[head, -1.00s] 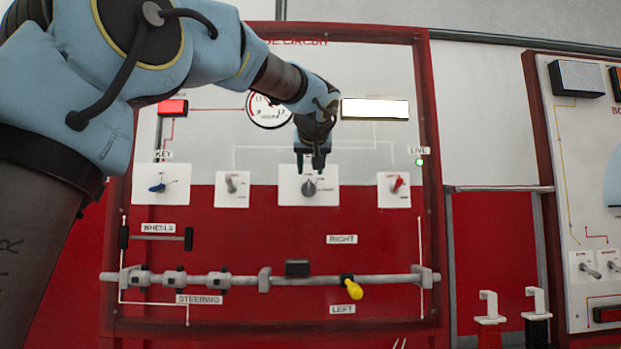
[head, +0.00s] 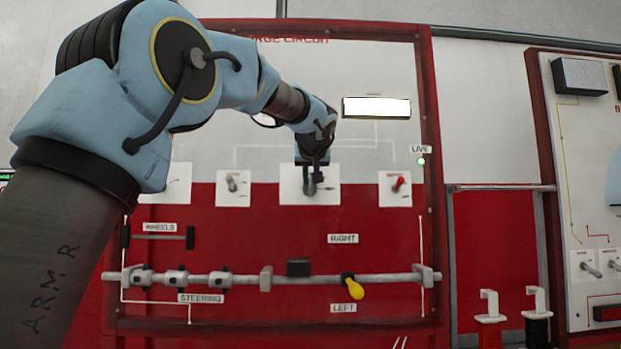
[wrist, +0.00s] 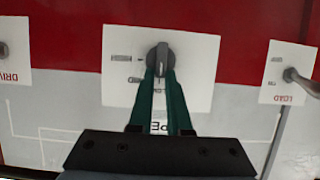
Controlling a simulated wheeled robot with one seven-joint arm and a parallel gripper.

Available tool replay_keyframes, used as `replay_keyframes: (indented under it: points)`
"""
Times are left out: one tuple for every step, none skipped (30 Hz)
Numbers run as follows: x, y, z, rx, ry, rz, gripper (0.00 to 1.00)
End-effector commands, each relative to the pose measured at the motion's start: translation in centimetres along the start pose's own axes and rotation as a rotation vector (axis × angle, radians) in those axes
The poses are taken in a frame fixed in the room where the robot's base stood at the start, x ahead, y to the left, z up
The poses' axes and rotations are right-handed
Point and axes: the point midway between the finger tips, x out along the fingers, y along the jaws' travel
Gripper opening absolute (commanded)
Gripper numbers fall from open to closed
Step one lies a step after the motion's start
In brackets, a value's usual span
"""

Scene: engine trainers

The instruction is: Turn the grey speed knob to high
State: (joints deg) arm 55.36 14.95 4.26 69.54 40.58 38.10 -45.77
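The grey speed knob (wrist: 160,58) sits on a white plate (wrist: 113,90) in the wrist view, its raised ridge close to upright in the picture. My gripper (wrist: 161,75) reaches it, with one green finger on each side of the ridge and a narrow gap between them. The fingers look shut on the ridge, though the exact contact is hard to see. In the head view my gripper (head: 315,188) covers most of the knob, and the plate (head: 292,196) shows around it. The plate's small lettering is partly hidden and too blurred to read surely.
A small toggle (head: 232,184) is left of the plate and a red-tipped switch (head: 398,184) right of it. A green light (head: 421,161) is lit under LIVE. A rail with a yellow handle (head: 354,288) runs below. My arm hides the panel's upper left.

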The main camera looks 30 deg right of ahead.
Motion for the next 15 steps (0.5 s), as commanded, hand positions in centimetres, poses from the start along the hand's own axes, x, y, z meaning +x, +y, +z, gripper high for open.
replay_keyframes:
  points:
    - [-0.01,-0.01,0.00,0.000,0.000,0.000,0.09]
    - [-0.01,-0.01,0.00,0.000,0.000,0.000,0.06]
    - [-0.01,-0.01,0.00,0.000,0.000,0.000,0.01]
    - [-0.01,-0.01,0.00,0.000,0.000,0.000,0.00]
    - [-0.01,-0.01,0.00,0.000,0.000,0.000,0.00]
    - [-0.01,-0.01,0.00,0.000,0.000,0.000,0.00]
    - [-0.01,-0.01,0.00,0.000,0.000,0.000,0.00]
    - [-0.01,-0.01,0.00,0.000,0.000,0.000,0.00]
    - [-0.01,-0.01,0.00,0.000,0.000,0.000,0.00]
    - [-0.01,-0.01,0.00,0.000,0.000,0.000,0.00]
    - [-0.01,-0.01,0.00,0.000,0.000,0.000,0.00]
    - [-0.01,-0.01,0.00,0.000,0.000,0.000,0.00]
    - [-0.01,-0.01,0.00,0.000,0.000,0.000,0.00]
    - [-0.01,-0.01,0.00,0.000,0.000,0.000,0.00]
    - [-0.01,-0.01,0.00,0.000,0.000,0.000,0.00]
